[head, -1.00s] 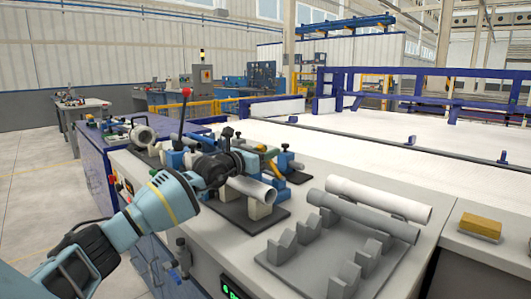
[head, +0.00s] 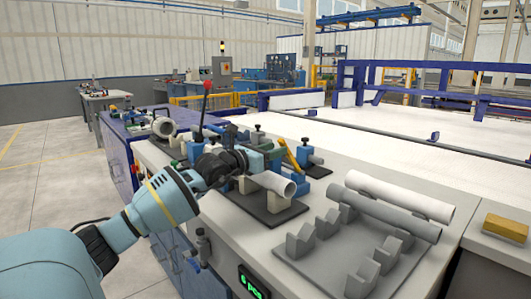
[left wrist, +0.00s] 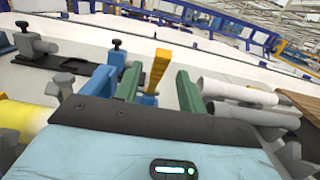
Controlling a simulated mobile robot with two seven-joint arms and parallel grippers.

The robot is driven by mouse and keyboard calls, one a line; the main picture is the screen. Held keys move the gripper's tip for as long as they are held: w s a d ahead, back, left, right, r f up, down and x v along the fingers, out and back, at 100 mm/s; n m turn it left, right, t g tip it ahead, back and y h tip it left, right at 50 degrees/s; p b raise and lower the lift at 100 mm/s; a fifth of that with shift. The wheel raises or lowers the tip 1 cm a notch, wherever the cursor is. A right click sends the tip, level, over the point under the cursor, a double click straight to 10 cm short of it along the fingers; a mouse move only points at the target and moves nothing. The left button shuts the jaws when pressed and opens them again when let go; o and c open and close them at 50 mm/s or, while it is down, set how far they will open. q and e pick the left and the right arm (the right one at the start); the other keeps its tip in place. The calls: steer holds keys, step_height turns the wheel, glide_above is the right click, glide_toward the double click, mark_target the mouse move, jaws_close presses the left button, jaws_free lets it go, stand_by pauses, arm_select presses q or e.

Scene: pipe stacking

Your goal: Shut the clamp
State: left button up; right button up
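The clamp fixture (head: 272,210) stands on the bench, with a grey pipe (head: 277,184) lying in it, open end towards me. A yellow clamp lever (head: 293,156) stands up at an angle behind the pipe; it also shows upright in the left wrist view (left wrist: 158,65). My left gripper (head: 277,149) reaches over the fixture, close to this lever. In the left wrist view its two green fingers (left wrist: 160,80) are apart, with the lever showing between and beyond them. Whether they touch it I cannot tell. My right gripper is out of view.
Two pipes, one white (head: 400,196) and one grey (head: 388,213), lie on a grey rack (head: 340,262) with V-shaped supports at the right. A red-knobbed lever (head: 206,92) rises left of my gripper. A yellow block (head: 506,227) lies at the far right.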

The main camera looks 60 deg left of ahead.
arm_select(q)
steer(key=shift+s+d+f, duration=0.1)
steer(key=shift+s+f, duration=0.05)
steer(key=shift+s, duration=1.05)
steer(key=shift+s, duration=0.1)
